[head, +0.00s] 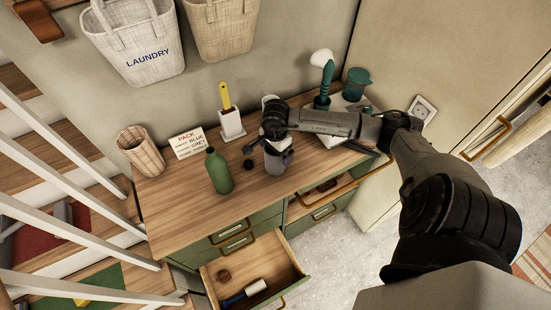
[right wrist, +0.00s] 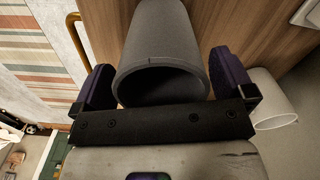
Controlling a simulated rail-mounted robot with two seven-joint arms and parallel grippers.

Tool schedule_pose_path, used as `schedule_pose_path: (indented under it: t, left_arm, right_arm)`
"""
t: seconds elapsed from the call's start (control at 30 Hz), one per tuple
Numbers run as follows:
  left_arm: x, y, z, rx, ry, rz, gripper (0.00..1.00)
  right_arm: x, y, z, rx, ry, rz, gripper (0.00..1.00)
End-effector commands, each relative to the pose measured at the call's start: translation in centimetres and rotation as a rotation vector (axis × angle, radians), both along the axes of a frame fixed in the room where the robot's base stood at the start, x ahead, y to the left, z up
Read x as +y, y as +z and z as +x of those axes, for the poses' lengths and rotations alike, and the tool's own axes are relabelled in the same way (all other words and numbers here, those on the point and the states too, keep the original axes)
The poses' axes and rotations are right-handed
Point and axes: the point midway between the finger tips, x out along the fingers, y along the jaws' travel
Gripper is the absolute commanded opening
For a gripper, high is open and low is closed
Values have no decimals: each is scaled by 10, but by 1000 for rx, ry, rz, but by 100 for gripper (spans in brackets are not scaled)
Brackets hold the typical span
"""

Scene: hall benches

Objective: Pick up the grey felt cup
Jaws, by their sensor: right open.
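The grey felt cup (head: 279,164) stands near the front edge of the wooden dresser top in the head view, partly hidden by my right gripper (head: 270,146). In the right wrist view the felt cup (right wrist: 162,45) lies between the two dark purple fingers of my right gripper (right wrist: 166,82), its round open mouth facing the camera. The fingers are apart, with a gap visible on the right side; contact on the left side is hard to tell. My left gripper is not in view.
A green bottle (head: 218,171), a sign card (head: 188,143), a woven basket (head: 141,152) and a white holder with a yellow-handled tool (head: 231,124) stand left. A white cup (right wrist: 273,98) is beside the right finger. A teal cup (head: 357,83) stands back right. A front drawer (head: 285,262) is open.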

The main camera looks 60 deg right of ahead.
Motion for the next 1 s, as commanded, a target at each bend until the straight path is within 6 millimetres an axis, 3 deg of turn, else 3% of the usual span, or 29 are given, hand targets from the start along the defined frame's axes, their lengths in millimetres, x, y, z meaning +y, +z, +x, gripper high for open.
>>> schedule_pose_path:
  t: [0.2, 0.47, 0.87, 1.0]
  left_arm:
    - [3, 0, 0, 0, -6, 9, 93]
    - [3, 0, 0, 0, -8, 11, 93]
    - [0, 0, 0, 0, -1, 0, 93]
    - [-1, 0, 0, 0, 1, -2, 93]
  right_arm:
    - [0, -17, 0, -1, -1, 0, 100]
    - [-1, -18, 0, -1, 0, -1, 100]
    - [-1, -18, 0, -1, 0, -1, 62]
    - [-1, -18, 0, -2, 0, -2, 62]
